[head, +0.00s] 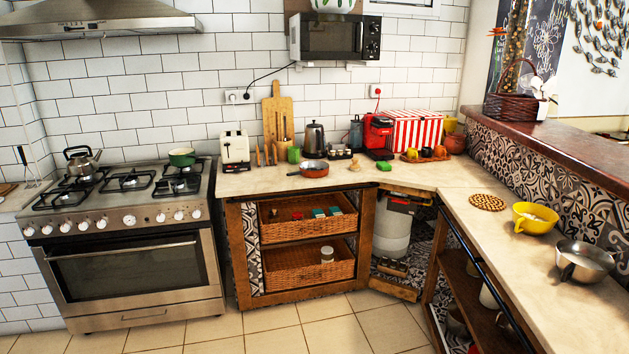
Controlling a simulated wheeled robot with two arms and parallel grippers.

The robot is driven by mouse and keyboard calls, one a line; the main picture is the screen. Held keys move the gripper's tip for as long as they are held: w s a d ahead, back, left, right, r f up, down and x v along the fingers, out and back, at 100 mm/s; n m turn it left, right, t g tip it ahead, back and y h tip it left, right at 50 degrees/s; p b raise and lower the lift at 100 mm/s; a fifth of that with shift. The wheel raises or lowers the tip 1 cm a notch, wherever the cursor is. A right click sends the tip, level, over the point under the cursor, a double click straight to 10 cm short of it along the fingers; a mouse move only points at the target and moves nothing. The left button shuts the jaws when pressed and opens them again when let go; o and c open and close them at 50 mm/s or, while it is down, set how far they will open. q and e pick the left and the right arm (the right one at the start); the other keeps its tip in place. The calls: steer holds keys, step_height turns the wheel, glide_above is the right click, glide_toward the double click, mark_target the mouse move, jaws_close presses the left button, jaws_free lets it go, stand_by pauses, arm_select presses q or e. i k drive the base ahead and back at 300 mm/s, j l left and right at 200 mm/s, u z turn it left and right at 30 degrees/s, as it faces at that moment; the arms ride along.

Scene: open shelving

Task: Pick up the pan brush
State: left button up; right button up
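I cannot pick out a pan brush with certainty in the head view. A small green item (384,166) lies on the corner counter; it is too small to tell whether it is a brush or a sponge. An orange pan (314,169) with its handle to the left sits on the same counter, left of the green item. Neither of my grippers is in view.
The stone counter (455,182) turns the corner and runs toward me on the right. It bears a woven trivet (487,202), a yellow bowl (535,218) and a metal pan (583,261). The stove (130,245) stands left. Wicker drawers (304,268) sit below; the tiled floor is clear.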

mark_target(354, 167)
steer(key=i, duration=2.55)
